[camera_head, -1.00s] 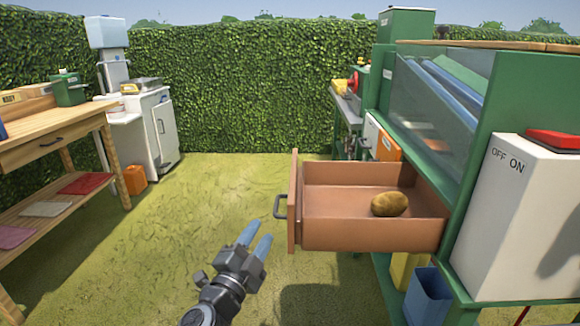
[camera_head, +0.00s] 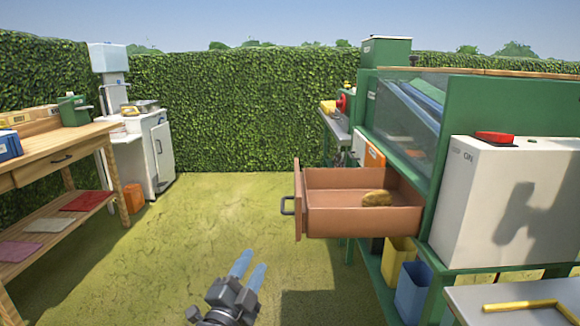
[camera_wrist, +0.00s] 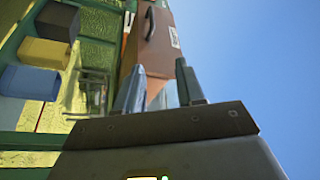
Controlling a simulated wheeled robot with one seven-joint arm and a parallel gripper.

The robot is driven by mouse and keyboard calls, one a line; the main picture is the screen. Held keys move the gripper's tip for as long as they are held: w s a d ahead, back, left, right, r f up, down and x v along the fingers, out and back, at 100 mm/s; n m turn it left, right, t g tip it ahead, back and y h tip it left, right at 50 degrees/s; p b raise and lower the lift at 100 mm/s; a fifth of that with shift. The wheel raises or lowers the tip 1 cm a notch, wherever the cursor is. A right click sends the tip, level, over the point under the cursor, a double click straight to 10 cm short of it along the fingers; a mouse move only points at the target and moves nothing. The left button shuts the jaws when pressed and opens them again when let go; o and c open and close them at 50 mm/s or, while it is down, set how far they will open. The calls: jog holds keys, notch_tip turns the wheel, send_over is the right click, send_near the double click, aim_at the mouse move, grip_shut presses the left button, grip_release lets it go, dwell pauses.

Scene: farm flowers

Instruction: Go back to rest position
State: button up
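My gripper (camera_head: 247,268) is at the bottom centre of the head view, over the grass. Its two blue fingers are apart with nothing between them; they also show apart in the wrist view (camera_wrist: 160,88). An open brown drawer (camera_head: 322,222) sticks out from the green machine (camera_head: 438,105), up and to the right of my gripper. A brown potato (camera_head: 377,198) lies inside the drawer. My gripper does not touch the drawer. In the wrist view the drawer's outside (camera_wrist: 152,45) shows beyond the fingers, and the potato is hidden there.
A white box with a red switch (camera_head: 495,138) stands at the right. Yellow (camera_head: 398,262) and blue (camera_head: 412,292) bins sit below the machine. A wooden table (camera_head: 85,147) stands at the left. Open grass lies in the middle. A grey surface with a yellow bar (camera_head: 520,306) is at the lower right.

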jog(key=s+d+f+n+t+y, duration=0.1)
jog(key=s+d+f+n+y, duration=0.25)
jog(key=d, duration=0.55)
jog(key=s+d+f+n+t, duration=0.1)
jog(key=s+d+f+n, duration=0.25)
jog(key=s+d, duration=0.5)
jog(key=s+d+f+n+g+y, duration=0.1)
jog(key=s+d+n+y, duration=0.15)
jog(key=s+d, duration=0.55)
jog(key=s+d+f+n+g+y, duration=0.1)
jog(key=s+d+n, duration=0.3)
jog(key=s, duration=0.8)
jog(key=s+r+n+g, duration=0.15)
jog(key=s+r, duration=0.35)
jog(key=s, duration=0.6)
jog(key=s+r+g, duration=0.3)
jog(key=s+r, duration=0.2)
jog(key=s, duration=0.5)
notch_tip(320, 180, up, 18)
jog(key=p, duration=1.7)
jog(key=shift+s+f+h, duration=0.15)
jog(key=shift+h, duration=0.15)
